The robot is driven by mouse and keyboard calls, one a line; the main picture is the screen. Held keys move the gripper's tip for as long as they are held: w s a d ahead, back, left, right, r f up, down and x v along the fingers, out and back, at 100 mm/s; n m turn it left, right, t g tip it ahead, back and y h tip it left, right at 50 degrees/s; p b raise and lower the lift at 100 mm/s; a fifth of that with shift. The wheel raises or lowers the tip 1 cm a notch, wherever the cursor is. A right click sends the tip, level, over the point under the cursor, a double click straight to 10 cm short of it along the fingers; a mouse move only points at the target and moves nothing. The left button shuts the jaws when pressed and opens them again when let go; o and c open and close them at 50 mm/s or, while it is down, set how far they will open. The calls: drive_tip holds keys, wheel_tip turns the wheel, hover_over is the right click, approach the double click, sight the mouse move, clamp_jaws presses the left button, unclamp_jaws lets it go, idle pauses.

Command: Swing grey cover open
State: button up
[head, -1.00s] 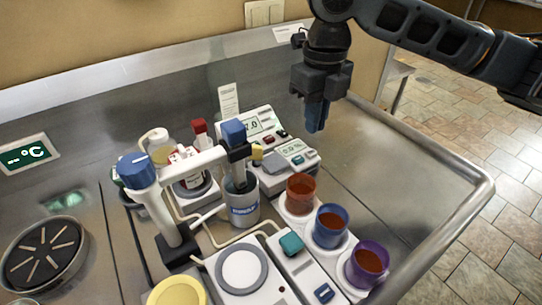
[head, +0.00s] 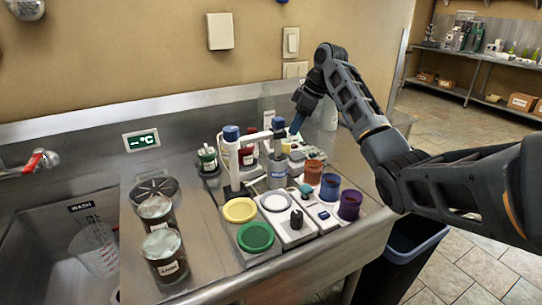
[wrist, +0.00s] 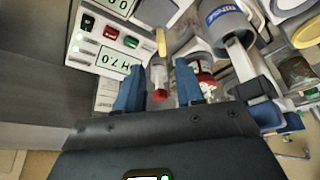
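My gripper (head: 297,123) is raised above the back of the instrument cluster on the steel bench, pointing down. In the wrist view its two blue fingers (wrist: 158,92) are apart with nothing held between them. A red-capped bottle (wrist: 158,82) shows beyond the gap. No part is clearly the grey cover: a pale grey disc (head: 277,202) lies flat on a white unit, and two containers, a rear one (head: 157,208) and a front one (head: 163,246), have greyish tops at the front left. My gripper is well away from all three.
A blue-capped post with a white arm (head: 232,160) stands beside a grey cup (head: 278,176). Yellow (head: 240,210) and green (head: 256,237) discs lie in front. Orange (head: 313,171), blue (head: 330,186) and purple (head: 350,204) cups stand right. A sink (head: 60,255) is left.

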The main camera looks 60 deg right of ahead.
sight(286, 144)
drive_tip(key=p+x, duration=0.1)
drive_tip(key=x, duration=0.7)
drive_tip(key=shift+a, duration=0.15)
drive_tip(key=shift+c, duration=0.3)
clamp_jaws()
